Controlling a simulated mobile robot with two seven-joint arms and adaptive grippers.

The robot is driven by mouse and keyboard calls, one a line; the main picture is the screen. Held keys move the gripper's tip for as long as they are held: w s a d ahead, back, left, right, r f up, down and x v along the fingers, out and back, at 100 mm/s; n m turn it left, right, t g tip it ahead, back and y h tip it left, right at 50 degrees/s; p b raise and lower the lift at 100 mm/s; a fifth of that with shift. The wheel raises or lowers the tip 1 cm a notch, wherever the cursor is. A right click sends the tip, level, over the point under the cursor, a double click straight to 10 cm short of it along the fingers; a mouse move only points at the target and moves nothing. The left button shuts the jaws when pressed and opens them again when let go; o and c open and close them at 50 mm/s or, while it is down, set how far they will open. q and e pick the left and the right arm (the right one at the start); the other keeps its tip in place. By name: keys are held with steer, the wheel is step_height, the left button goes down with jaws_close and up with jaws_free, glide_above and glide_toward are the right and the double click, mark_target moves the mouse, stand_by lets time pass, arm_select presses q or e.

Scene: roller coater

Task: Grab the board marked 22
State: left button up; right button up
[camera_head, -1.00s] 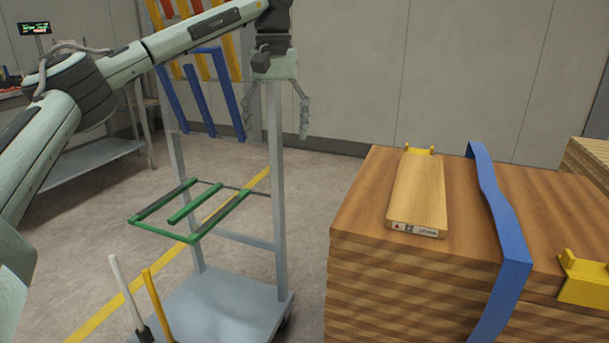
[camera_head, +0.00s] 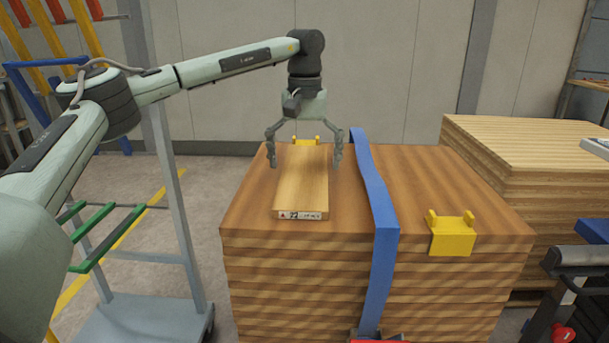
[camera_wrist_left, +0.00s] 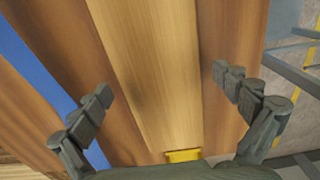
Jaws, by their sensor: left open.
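The board marked 22 (camera_head: 302,185) is a light wooden plank lying flat on top of a stack of brown boards (camera_head: 250,205). Its label with the number faces me at its near end. My left gripper (camera_head: 305,163) is open and empty above the board, pointing down, with one finger over each long side. In the left wrist view the board (camera_wrist_left: 155,70) runs between the open fingers of the left gripper (camera_wrist_left: 165,90), which appear apart from it. My right gripper is not in view.
A blue strap (camera_head: 376,200) crosses the stack just right of the board. Yellow brackets sit behind the board (camera_head: 305,141) and at the stack's right front (camera_head: 452,236). A grey cart (camera_head: 150,305) with green bars stands left. Another wood stack (camera_head: 530,150) is at the right.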

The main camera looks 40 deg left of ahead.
arm_select(q)
steer(key=c, duration=1.3)
steer(key=shift+c, duration=0.5)
steer(key=shift+r, duration=0.15)
